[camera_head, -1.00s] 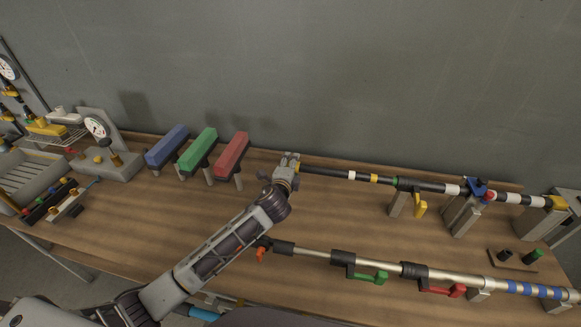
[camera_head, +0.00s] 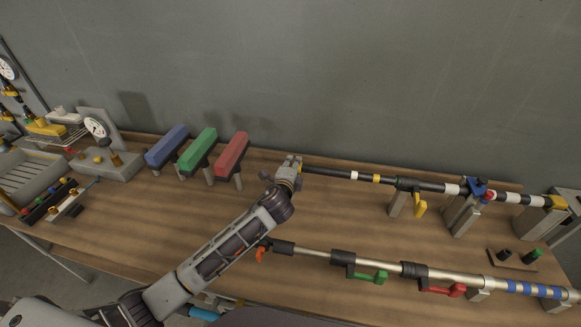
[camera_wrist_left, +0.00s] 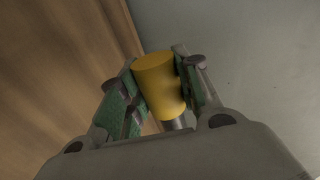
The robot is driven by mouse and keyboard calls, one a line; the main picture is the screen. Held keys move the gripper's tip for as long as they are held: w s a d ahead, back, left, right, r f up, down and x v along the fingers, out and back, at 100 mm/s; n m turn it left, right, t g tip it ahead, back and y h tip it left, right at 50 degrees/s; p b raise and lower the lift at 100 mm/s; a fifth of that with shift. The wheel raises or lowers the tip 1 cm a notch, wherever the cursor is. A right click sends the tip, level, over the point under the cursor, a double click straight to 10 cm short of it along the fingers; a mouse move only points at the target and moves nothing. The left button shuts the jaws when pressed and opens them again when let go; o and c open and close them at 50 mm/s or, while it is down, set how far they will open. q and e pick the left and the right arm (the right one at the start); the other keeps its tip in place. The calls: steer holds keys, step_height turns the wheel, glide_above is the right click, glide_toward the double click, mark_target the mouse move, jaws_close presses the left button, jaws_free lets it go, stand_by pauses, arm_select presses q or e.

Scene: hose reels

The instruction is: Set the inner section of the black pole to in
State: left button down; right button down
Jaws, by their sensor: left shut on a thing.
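The black pole (camera_head: 331,174) lies along the back of the table on grey stands. Its thinner inner section, with a white and a yellow band, sticks out to the left of the yellow clamp lever (camera_head: 420,206). My left gripper (camera_head: 290,165) is at the left end of this inner section. In the left wrist view my left gripper (camera_wrist_left: 157,88) is shut on the pole's yellow end cap (camera_wrist_left: 158,82), with a finger on each side. My right gripper is not in view.
A silver pole (camera_head: 325,254) with green and red levers lies in front of the black one. Blue, green and red blocks (camera_head: 198,147) stand left of my gripper. A grey wall is close behind. Small pegs (camera_head: 533,255) sit at the right.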

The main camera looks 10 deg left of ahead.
mark_target(355, 178)
arm_select(q)
steer(key=d+b, duration=0.1)
steer(key=d, duration=1.9)
steer(key=shift+d+b, duration=0.3)
steer(key=shift+d, duration=0.05)
steer(key=c, duration=1)
jaws_free()
steer(key=shift+d, duration=0.1)
steer(key=shift+v, duration=6)
